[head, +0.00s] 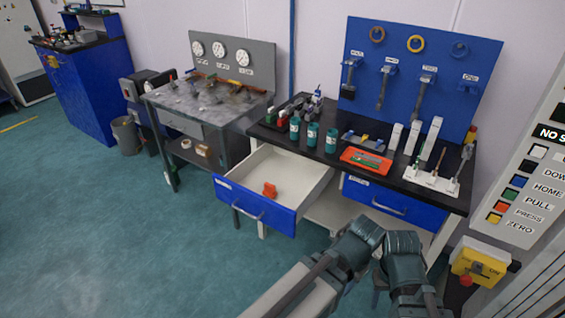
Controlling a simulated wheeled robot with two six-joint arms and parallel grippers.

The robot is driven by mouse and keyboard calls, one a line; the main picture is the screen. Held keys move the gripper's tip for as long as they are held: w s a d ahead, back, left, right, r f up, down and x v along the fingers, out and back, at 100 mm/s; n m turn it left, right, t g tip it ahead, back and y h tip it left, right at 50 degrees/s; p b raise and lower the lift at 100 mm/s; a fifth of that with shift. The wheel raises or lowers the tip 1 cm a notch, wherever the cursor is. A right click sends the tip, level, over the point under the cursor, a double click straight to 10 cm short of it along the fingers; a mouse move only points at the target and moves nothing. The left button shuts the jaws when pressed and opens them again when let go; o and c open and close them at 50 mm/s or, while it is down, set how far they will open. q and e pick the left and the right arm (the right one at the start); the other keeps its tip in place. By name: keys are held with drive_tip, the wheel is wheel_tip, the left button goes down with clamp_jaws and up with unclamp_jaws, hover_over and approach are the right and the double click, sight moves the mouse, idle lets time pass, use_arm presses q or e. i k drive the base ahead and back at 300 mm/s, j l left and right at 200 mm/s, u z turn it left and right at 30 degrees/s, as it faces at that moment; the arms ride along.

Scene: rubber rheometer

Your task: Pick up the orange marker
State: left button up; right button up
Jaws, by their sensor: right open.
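A small orange object (270,190) lies in the open drawer (306,182) of the workbench, toward its front. It looks blocky, and I cannot tell for sure that it is the orange marker. My right gripper (381,250) is at the bottom of the head view, in front of the bench and to the right of the open drawer. It is open, well apart from the orange object, and nothing shows between its fingers. My left gripper is not in view.
The black bench top (335,157) holds teal canisters (312,135), an orange-red tray (366,160), white upright blocks and a white tool stand (430,180). A machine panel (520,190) stands close at the right. The floor at left is clear.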

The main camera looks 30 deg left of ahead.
sight(270, 191)
drive_tip(key=u, duration=1.25)
